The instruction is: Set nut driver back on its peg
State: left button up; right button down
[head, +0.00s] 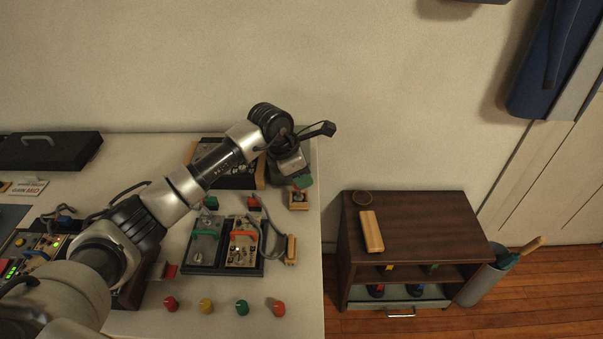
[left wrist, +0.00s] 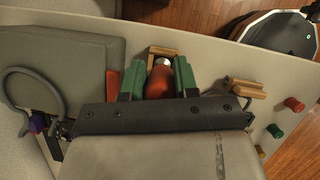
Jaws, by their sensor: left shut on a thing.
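My left gripper (head: 301,183) is over the right edge of the table, its green fingertips pointing down. In the left wrist view the green fingers (left wrist: 160,80) are shut on an orange-red handle with a silvery end, which I take for the nut driver (left wrist: 160,82). In the head view the arm and gripper hide most of it. A small wooden block (head: 298,207) sits just below the fingertips in the head view, and wood (left wrist: 164,50) shows just beyond the silvery end in the wrist view. I cannot tell which part is the peg. My right gripper is not in view.
Two small panels (head: 223,271) with a cable and a wooden-handled piece (head: 291,250) lie nearby. Several coloured knobs (head: 242,307) stand along the front. A brown cabinet (head: 420,225) stands right of the table, across a gap. A grey bin (head: 480,284) holds tools beside it.

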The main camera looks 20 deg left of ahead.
pick_arm(q)
jog(key=o, duration=1)
jog(key=shift+c, duration=0.2)
